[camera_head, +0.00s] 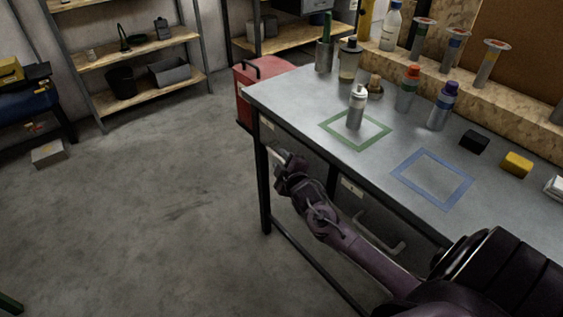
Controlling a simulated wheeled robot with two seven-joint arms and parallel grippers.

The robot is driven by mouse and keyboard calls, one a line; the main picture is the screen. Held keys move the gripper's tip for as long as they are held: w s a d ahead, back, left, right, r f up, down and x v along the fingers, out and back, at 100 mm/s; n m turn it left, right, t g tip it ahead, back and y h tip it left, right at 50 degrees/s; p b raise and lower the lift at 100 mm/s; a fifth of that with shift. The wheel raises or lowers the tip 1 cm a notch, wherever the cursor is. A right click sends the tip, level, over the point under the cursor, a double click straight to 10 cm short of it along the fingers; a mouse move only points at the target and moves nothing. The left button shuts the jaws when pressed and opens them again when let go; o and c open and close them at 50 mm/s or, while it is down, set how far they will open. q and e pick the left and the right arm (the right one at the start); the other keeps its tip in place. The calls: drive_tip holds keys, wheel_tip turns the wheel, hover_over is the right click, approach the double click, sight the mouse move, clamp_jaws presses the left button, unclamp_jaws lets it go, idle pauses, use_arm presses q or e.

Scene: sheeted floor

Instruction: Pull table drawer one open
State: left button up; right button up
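The grey-topped table (292,96) has drawers in its front, below the top. The left drawer (312,166) appears closed and is partly covered by my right arm. A light piece, apparently its handle (276,156), shows right at my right gripper (283,165). I cannot tell whether the gripper touches it or how far its fingers are apart. The right drawer has a pale label (352,187) and a curved handle (388,243), which is clear of my gripper. My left gripper is out of view.
A white-capped bottle (356,108) stands in the green square outline (374,145). The blue outline (411,182) is empty. Other bottles stand at the table's back. A red box (250,82) is beyond the left end.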

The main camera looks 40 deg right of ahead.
drive_tip(key=shift+w, duration=0.1)
clamp_jaws()
drive_tip(key=shift+a, duration=0.1)
idle(0.3)
